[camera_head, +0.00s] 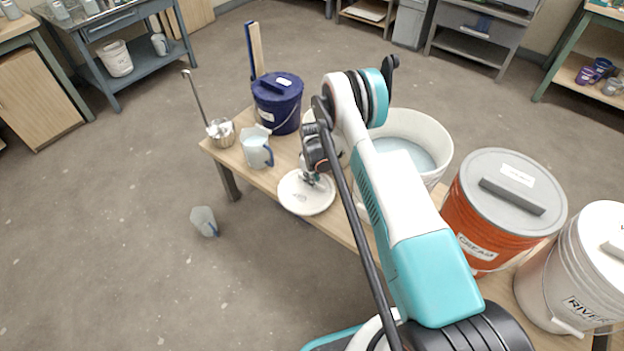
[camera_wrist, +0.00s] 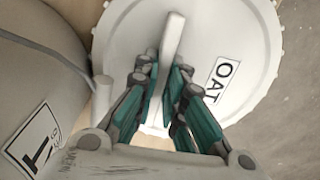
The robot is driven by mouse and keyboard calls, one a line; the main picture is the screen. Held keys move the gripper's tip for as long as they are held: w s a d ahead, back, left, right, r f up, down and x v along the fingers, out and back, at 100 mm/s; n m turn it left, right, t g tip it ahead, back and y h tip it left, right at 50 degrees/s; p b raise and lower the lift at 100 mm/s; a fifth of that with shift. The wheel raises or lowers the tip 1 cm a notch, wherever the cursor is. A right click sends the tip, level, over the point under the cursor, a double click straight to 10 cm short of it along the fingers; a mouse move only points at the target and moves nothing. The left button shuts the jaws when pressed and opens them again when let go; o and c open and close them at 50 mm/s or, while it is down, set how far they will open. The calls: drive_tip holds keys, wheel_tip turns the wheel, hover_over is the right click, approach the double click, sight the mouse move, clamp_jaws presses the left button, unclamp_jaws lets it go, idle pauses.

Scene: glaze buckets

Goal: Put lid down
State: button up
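The white round lid (camera_head: 300,201) is at the table's front edge in the head view and seems to overhang it. I cannot tell whether it touches the table. In the wrist view the lid (camera_wrist: 220,35) shows a raised bar handle (camera_wrist: 171,40) and an "OAT" label. My gripper (camera_head: 312,178) is above the lid, its fingers (camera_wrist: 163,88) on both sides of the handle and closed on it. The open white bucket (camera_head: 440,145) with pale liquid stands behind my arm, partly hidden by it. A pale bucket (camera_wrist: 30,90) with a label shows at left in the wrist view.
On the wooden table (camera_head: 285,160) stand a lidded navy bucket (camera_head: 277,103), a pale jug (camera_head: 257,148) and a metal pot (camera_head: 221,132). A lidded orange bucket (camera_head: 480,235) and a lidded white bucket (camera_head: 560,275) stand at right. Another jug (camera_head: 204,220) lies on the floor.

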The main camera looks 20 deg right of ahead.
drive_tip(key=o, duration=0.4)
drive_tip(key=shift+o, duration=0.2)
wheel_tip(320, 180, up, 33)
drive_tip(key=s+m+t+p, duration=0.2)
drive_tip(key=p, duration=0.2)
drive_tip(key=s+a+r+m+t, duration=0.1)
drive_tip(key=s+r, duration=0.3)
drive_tip(key=r, duration=0.3)
drive_tip(key=s+a+r, duration=0.1)
drive_tip(key=s+r, duration=0.3)
drive_tip(key=r, duration=0.3)
drive_tip(key=s+r+m+t, duration=0.2)
drive_tip(key=s+r, duration=0.7)
drive_tip(key=s, duration=0.4)
drive_tip(key=s+m+t, duration=0.2)
drive_tip(key=s, duration=1.1)
drive_tip(key=shift+a, duration=0.35)
